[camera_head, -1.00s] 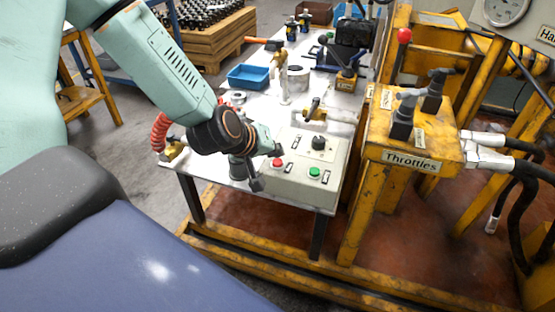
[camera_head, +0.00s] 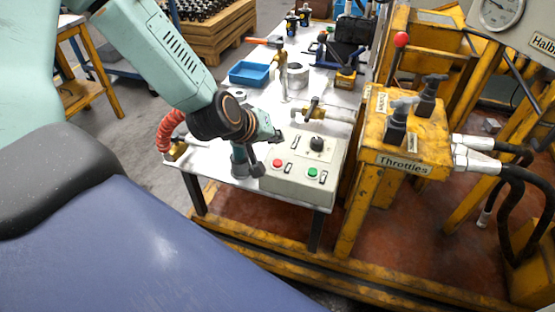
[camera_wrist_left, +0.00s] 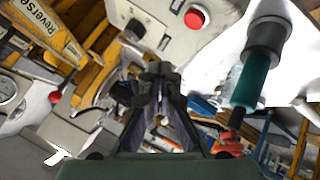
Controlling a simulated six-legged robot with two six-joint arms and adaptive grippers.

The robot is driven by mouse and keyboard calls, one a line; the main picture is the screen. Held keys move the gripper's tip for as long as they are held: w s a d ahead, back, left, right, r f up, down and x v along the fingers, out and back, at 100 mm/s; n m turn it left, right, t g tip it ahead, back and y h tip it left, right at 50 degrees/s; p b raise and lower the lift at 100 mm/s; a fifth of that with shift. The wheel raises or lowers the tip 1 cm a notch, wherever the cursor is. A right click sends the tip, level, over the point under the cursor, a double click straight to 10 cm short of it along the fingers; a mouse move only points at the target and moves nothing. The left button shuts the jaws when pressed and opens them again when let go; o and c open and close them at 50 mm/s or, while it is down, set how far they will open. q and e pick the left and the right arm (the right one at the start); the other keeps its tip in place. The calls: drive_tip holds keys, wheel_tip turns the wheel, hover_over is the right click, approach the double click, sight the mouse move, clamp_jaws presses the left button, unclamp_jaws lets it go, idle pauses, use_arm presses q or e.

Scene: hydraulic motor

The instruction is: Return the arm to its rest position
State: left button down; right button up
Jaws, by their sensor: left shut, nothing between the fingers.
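My left arm comes in from the left in the head view and bends down at a dark joint beside the grey control box (camera_head: 300,185). My right gripper is not in view.
The white table (camera_head: 215,157) carries a blue tray (camera_head: 249,73), a brass valve fitting (camera_head: 313,108) and tools. The yellow Throttles stand (camera_head: 375,165) with levers rises right of the box. A wooden crate (camera_head: 205,38) of dark parts stands behind. Floor shows at left.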

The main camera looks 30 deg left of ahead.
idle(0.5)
use_arm(q)
drive_tip(key=shift+s+d, duration=0.1)
drive_tip(key=shift+s, duration=0.05)
drive_tip(key=s+d+f+m+g, duration=0.2)
drive_tip(key=s+f, duration=0.4)
drive_tip(key=s, duration=0.4)
drive_tip(key=s+d+f+m+g, duration=0.3)
drive_tip(key=s+f, duration=0.3)
drive_tip(key=s, duration=0.4)
drive_tip(key=s+d+f+m+g, duration=0.2)
drive_tip(key=s+d+f+g, duration=0.1)
drive_tip(key=s+f, duration=0.4)
drive_tip(key=s+g, duration=0.1)
drive_tip(key=s, duration=0.2)
drive_tip(key=shift+s+m+y, duration=0.3)
drive_tip(key=shift+y, duration=0.1)
drive_tip(key=shift+r, duration=0.1)
